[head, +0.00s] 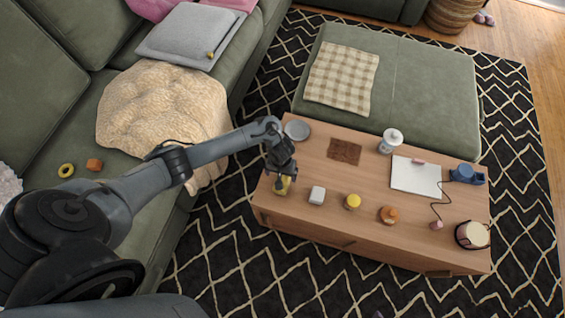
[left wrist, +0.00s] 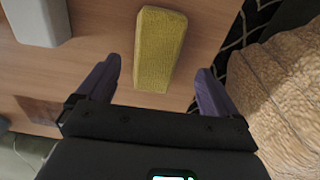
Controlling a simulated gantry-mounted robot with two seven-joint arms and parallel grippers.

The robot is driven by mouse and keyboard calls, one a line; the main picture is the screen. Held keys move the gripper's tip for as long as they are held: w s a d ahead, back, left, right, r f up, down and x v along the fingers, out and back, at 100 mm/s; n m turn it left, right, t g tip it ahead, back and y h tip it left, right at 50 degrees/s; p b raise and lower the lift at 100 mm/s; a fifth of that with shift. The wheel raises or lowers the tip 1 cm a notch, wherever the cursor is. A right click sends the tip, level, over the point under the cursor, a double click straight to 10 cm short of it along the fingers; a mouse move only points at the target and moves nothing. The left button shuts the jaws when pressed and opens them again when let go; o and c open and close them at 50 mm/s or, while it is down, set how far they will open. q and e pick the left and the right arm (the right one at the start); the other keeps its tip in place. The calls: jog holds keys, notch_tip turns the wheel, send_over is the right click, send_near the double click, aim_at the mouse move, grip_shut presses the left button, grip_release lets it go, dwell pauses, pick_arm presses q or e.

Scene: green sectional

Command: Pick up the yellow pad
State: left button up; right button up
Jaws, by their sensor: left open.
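The yellow pad (head: 282,187) is at the left end of the wooden coffee table (head: 321,228), partly hidden by my left gripper (head: 284,178) in the head view. In the left wrist view the yellow pad (left wrist: 159,50) is a long block with a rough surface. Its near end lies between the two open fingers of my left gripper (left wrist: 155,88), with a gap on each side. The fingers do not touch it. My right gripper is in neither view.
A small white block (head: 317,195) sits right of the pad. A grey plate (head: 297,130), brown mat (head: 344,151), white jar (head: 390,140) and white board (head: 416,177) are on the table. The green sofa (head: 165,225) with a cream blanket (head: 160,105) is at left.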

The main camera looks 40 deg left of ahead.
aim_at(282, 179)
pick_arm(q)
jog(key=f+b, duration=0.2)
jog(key=f, duration=0.1)
jog(key=f+b, duration=0.1)
jog(key=shift+w+d+f, duration=0.1)
jog(key=shift+d+f, duration=0.15)
jog(key=shift+f, duration=0.1)
jog(key=shift+c, duration=0.2)
jog(key=c, duration=1)
